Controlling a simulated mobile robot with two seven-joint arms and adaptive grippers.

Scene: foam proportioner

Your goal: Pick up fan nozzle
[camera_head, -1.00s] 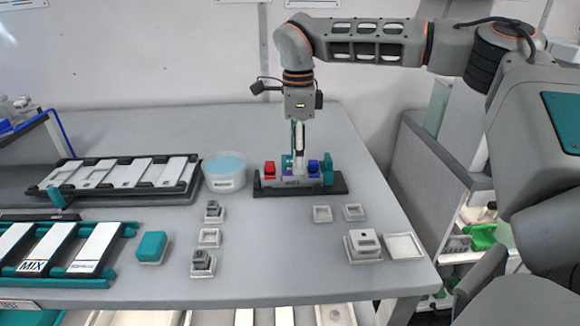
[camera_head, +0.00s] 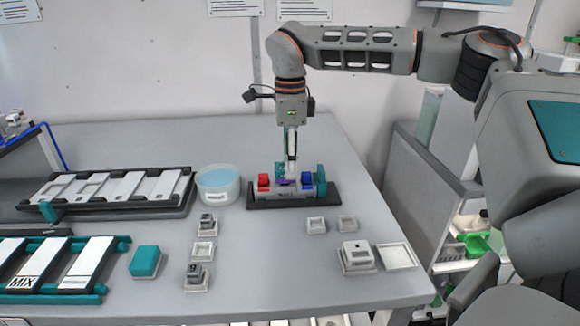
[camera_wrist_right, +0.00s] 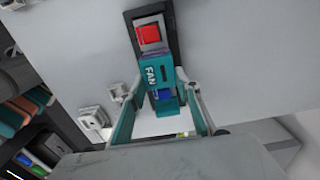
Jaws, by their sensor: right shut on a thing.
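The fan nozzle (camera_wrist_right: 158,76) is a teal piece with FAN printed on it. In the right wrist view it sits between my right gripper's fingers, over the device with a red block (camera_wrist_right: 148,34) and a blue block (camera_wrist_right: 165,94). My right gripper (camera_head: 291,172) points down at this device in the head view and is shut on the nozzle; the nozzle is mostly hidden there. A teal part (camera_head: 320,178) shows at the device's right end. I cannot tell whether the nozzle touches the device. My left gripper is not in view.
The device stands on a black base (camera_head: 328,196). A tub of blue liquid (camera_head: 218,186) is to its left, near a black rack (camera_head: 120,205) of white panels. Small blocks and trays, a teal block (camera_head: 145,261) and a white tray (camera_head: 396,257) lie in front.

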